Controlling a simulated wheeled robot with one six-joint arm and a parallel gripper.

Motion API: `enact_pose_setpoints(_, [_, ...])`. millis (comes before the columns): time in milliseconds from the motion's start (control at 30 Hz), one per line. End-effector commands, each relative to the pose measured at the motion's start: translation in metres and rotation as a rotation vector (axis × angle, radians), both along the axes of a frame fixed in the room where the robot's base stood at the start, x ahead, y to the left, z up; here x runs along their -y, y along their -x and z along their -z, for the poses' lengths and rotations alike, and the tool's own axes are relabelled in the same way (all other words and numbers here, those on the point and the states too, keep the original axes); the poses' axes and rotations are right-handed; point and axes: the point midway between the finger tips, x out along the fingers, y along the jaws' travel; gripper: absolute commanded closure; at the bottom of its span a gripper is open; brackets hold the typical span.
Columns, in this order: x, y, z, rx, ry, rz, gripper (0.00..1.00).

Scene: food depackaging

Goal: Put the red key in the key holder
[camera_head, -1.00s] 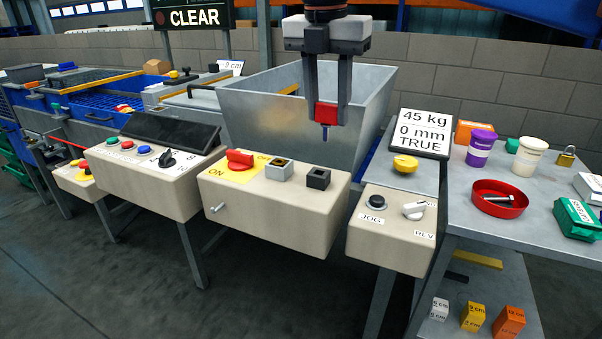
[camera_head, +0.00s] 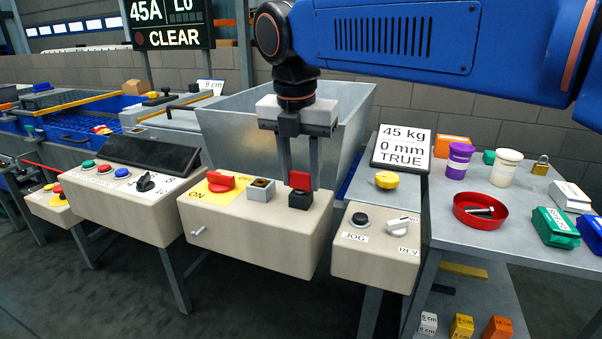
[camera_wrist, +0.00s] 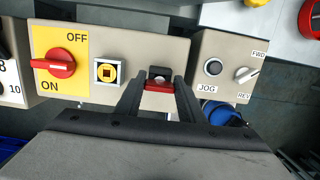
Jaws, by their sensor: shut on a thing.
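The red key (camera_head: 299,180) is between the fingers of my gripper (camera_head: 300,184), which is shut on it. It also shows in the wrist view (camera_wrist: 159,86). The black block (camera_head: 300,201), which looks like the key holder, stands at the right of the beige control box. The key's red head is upright directly over this block, and its lower shaft is hidden, so I cannot tell how deep it sits. A silver block with a yellow face and a dark square opening (camera_head: 261,189) stands to the left of the black block.
A red rotary switch (camera_head: 221,181) on a yellow ON/OFF plate is farther left on the box. A beige JOG/REV box (camera_head: 375,262) stands to the right. The grey hopper (camera_head: 235,130) rises right behind my gripper.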

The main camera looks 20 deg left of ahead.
Motion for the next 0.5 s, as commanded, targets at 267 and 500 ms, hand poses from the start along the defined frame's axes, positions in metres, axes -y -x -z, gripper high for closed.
enact_pose_setpoints(267, [0.0001, 0.0001, 0.001, 0.0, 0.0, 0.0, 0.87])
enact_pose_setpoints(500, [0.0001, 0.0001, 0.003, 0.0, 0.0, 0.0, 0.46])
